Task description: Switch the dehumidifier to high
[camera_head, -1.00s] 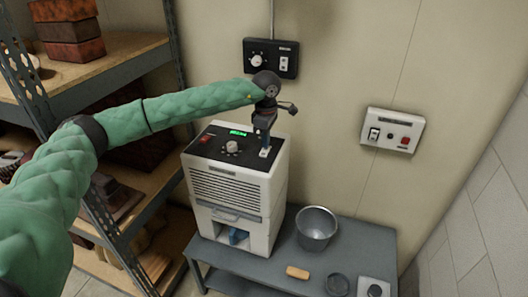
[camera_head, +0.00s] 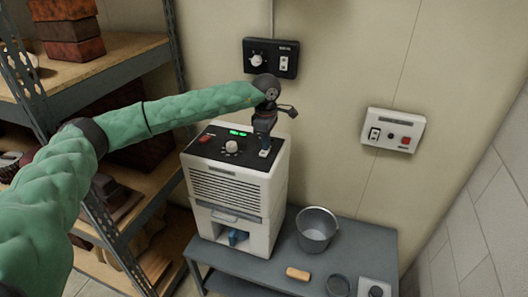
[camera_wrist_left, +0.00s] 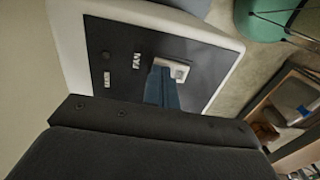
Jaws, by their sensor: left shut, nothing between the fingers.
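The white dehumidifier (camera_head: 232,190) stands on a grey bench, with a dark sloping top panel. The panel has a red switch (camera_head: 205,139), a round knob (camera_head: 232,146) and a lit green display (camera_head: 238,133), too small to read. My left gripper (camera_head: 264,153) is shut and empty, pointing down at the panel's right side. In the left wrist view its blue fingertips (camera_wrist_left: 164,88) are at a pale rocker switch (camera_wrist_left: 180,70) near the label FAN; they partly hide it, and I cannot tell whether they touch. My right gripper is not in view.
The bench (camera_head: 352,241) also holds a metal bucket (camera_head: 316,230), a tan block (camera_head: 297,273) and a dark round dish (camera_head: 338,285). Wall control boxes hang above (camera_head: 271,71) and to the right (camera_head: 410,121). Shelving (camera_head: 110,57) stands left.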

